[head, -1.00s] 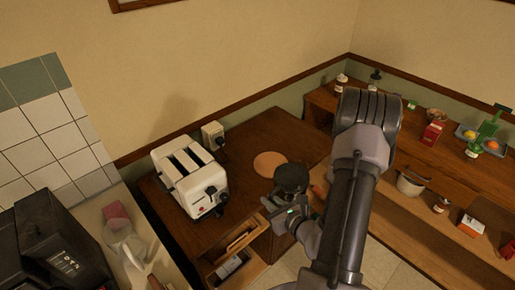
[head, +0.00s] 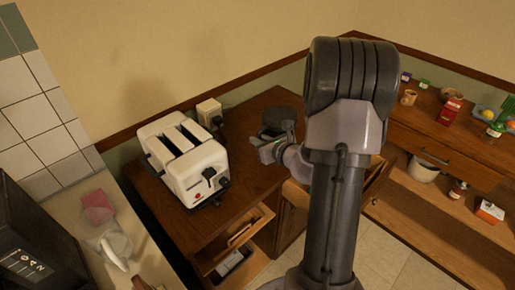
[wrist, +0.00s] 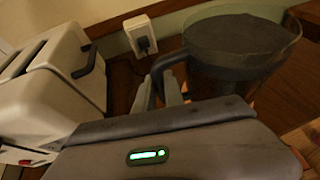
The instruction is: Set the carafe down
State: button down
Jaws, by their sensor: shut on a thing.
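The carafe (head: 283,117) is dark with a round top, over the far part of the wooden counter (head: 240,157) in the head view. In the wrist view the carafe (wrist: 240,50) is at the upper right, with a clear rim and a dark handle. My gripper (wrist: 168,95) is shut on that handle, to the left of the carafe's body. In the head view my gripper (head: 268,142) is just in front of the carafe. I cannot tell whether its base touches the counter. The round tan mat is not visible in the head view.
A white toaster (head: 185,160) stands left of the carafe, with a wall outlet (head: 209,112) behind. Open drawers (head: 240,237) show at the counter's front. A side counter with several small items, including a red box (head: 450,110), is at the right.

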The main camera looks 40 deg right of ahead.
jog(key=shift+w+d, duration=0.4)
jog(key=shift+w, duration=0.45)
jog(key=f, duration=0.1)
jog(key=f+b, duration=0.2)
jog(key=f, duration=0.1)
jog(key=shift+w+d, duration=0.2)
jog(key=shift+w, duration=0.1)
jog(key=shift+r, duration=0.15)
jog(key=c, duration=1.9)
grip_release()
jog(key=shift+f, duration=0.2)
jog(key=o, duration=0.5)
jog(key=shift+c, duration=0.2)
jog(key=shift+r, duration=0.15)
